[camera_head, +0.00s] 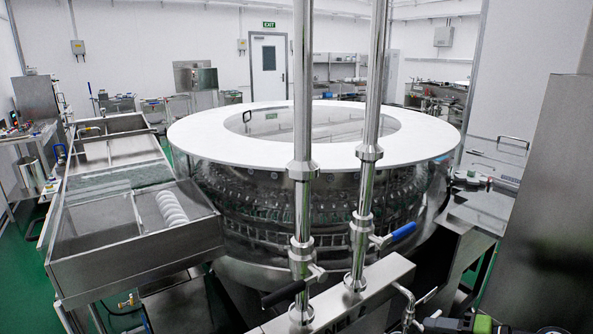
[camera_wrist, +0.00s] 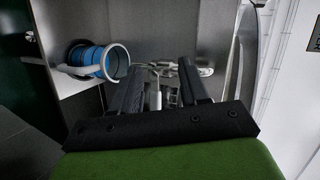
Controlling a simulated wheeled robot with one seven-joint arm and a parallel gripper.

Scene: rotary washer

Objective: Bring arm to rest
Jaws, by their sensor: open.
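My gripper (camera_wrist: 158,78) shows in the wrist view as two black fingers on a black bar, with a green body below. The fingers stand apart and nothing is seen held between them. Beyond the fingers are small metal and white fittings, too small and dark to name. In the head view a small green and black piece shows at the bottom right edge, perhaps part of my arm; the fingers cannot be made out there.
A large round washer with a white ring top (camera_head: 215,130) fills the middle of the head view. Two upright steel pipes with valves stand before it. A steel sink table (camera_head: 140,245) is at left. A blue ringed hose or reel (camera_wrist: 95,60) is left of the fingers.

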